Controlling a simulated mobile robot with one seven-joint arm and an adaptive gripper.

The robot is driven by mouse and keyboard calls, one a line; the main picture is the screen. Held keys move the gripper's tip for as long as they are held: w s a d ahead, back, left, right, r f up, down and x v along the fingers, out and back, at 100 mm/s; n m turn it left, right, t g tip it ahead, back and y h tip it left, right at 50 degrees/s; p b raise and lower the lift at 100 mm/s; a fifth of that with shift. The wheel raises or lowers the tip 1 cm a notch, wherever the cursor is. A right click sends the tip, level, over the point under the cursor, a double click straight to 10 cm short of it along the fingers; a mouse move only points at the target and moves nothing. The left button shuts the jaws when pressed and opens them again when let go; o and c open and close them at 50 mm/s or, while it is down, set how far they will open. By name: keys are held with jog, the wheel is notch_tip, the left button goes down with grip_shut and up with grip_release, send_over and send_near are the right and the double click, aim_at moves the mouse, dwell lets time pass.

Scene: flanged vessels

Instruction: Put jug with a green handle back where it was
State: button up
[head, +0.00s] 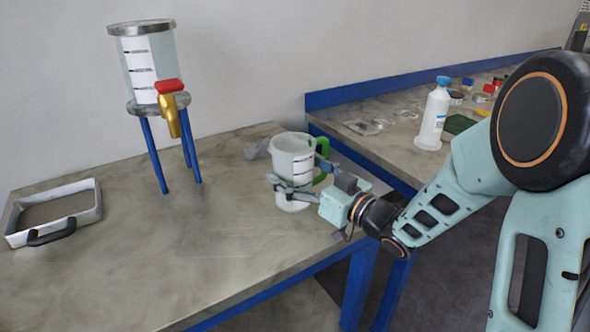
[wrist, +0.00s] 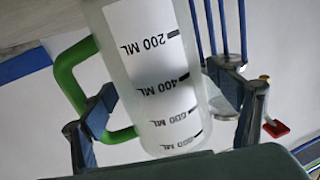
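The handle (wrist: 68,75) lies beyond the left finger there. I cannot tell whether the jug's base touches the table.
A dispenser vessel (head: 140,70) with a red-handled brass tap (head: 171,105) stands on a blue-legged stand (head: 152,152) at the back. A tray (head: 60,207) with a black handle lies at left. The second table (head: 385,150) holds a white bottle (head: 433,118). The near table's middle is clear.

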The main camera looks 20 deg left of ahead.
jog(key=shift+r+p, duration=0.25)
jog(key=shift+p, duration=0.05)
jog(key=v, duration=1.2)
jog(key=shift+p, duration=0.3)
